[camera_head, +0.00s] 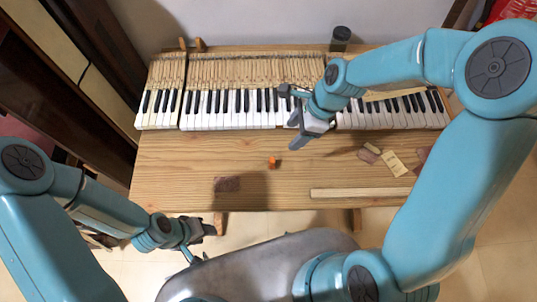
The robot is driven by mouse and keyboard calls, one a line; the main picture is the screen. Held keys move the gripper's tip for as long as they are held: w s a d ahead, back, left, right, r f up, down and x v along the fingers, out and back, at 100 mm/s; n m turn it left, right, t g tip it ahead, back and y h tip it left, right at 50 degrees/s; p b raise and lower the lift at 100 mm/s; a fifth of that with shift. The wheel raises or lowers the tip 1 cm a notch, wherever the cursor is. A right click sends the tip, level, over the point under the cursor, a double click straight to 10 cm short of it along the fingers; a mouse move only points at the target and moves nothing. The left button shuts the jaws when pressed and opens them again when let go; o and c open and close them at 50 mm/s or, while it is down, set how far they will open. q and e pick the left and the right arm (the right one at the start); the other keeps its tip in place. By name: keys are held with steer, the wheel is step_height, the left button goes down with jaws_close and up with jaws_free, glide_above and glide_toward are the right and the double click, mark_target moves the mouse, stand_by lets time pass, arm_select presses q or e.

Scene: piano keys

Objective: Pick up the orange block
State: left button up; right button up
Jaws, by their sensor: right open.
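A small orange block (272,162) lies on the wooden table (170,165), a little left of the middle of its bare front part. My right gripper (292,128) is open and empty above the table, near the front edge of the piano keys. It is above and slightly right of the block in the picture, apart from it. My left gripper (205,238) is low at the front left, off the table's front edge; its fingers are too small and dark to tell their opening.
Piano keys (225,108) fill the table's back. A pale wooden strip (360,193), a tan card (394,163) and brown pieces (368,154) lie to the right. Table around the block is clear.

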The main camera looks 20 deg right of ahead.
glide_toward(273, 160)
steer(key=x, duration=0.4)
steer(key=shift+w+f, duration=0.25)
steer(key=shift+w, duration=0.05)
steer(key=shift+s+a+f, duration=0.1)
steer(key=shift+s+f, duration=0.2)
steer(key=shift+f, duration=0.05)
steer(key=x, duration=0.5)
steer(key=shift+w+b, duration=0.25)
steer(key=shift+b, duration=0.05)
steer(key=shift+s+r, duration=0.1)
steer(key=shift+s, duration=0.15)
steer(key=shift+w+a, duration=0.1)
steer(key=shift+w, duration=0.1)
steer(key=c, duration=0.9)
steer(key=shift+s, duration=0.15)
steer(key=shift+c, duration=0.6)
